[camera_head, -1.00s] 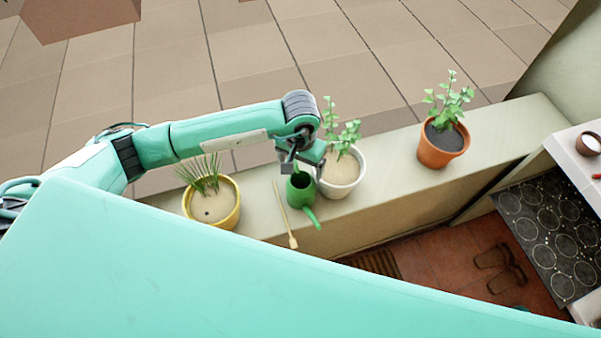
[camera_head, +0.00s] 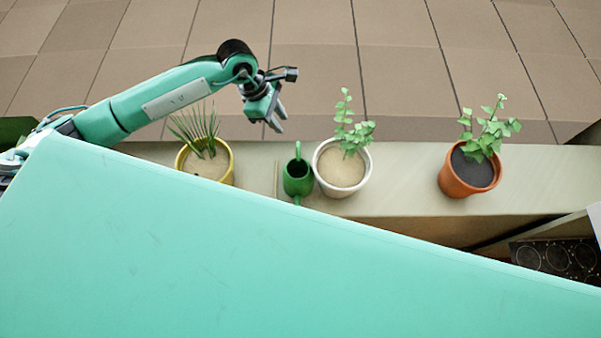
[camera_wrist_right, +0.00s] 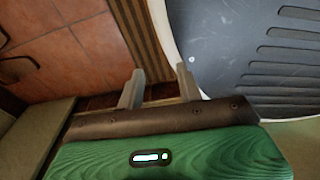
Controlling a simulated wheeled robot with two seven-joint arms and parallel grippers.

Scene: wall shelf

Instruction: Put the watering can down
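The green watering can (camera_head: 298,178) stands upright on the pale ledge (camera_head: 405,195), between the yellow pot and the white pot, close beside the white one. Its handle points to the back and its spout to the front; the spout's end is hidden by my teal body. My left gripper (camera_head: 278,118) is above and behind the can, clear of it, with its fingers apart and nothing between them. My right gripper (camera_wrist_right: 158,90) shows in the right wrist view with its two fingers apart and empty. The can is not in that view.
A yellow pot (camera_head: 226,165) with grassy leaves is left of the can. A white pot (camera_head: 365,183) and an orange pot (camera_head: 460,186), both with leafy plants, are to the right. A thin wooden stick (camera_head: 276,178) lies left of the can. Ledge space is free between the white and orange pots.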

